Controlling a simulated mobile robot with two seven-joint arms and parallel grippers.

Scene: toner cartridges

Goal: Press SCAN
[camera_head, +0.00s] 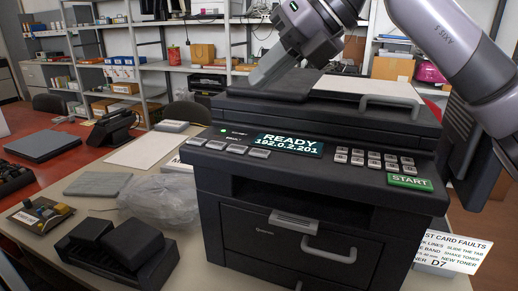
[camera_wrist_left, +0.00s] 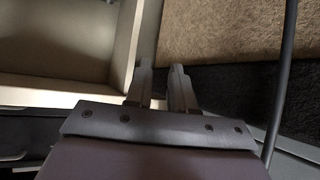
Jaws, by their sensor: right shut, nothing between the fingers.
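The black printer (camera_head: 320,190) stands on the table, with a display (camera_head: 287,145) reading READY 192.0.2.201. A row of several grey buttons (camera_head: 227,146) lies left of the display; their labels are too small to read, so I cannot tell which is SCAN. A green START button (camera_head: 409,182) is at the panel's right. My right gripper (camera_head: 262,76) is shut and empty, above the printer's top left part, behind the control panel and apart from the buttons. My left gripper (camera_wrist_left: 163,68) shows only in the left wrist view, its fingers apart with nothing between them.
A keypad (camera_head: 373,158) sits right of the display. A clear plastic bag (camera_head: 163,194) and a black two-part device (camera_head: 117,246) lie left of the printer. In the left wrist view, an open beige box (camera_wrist_left: 75,50) is beside the fingers.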

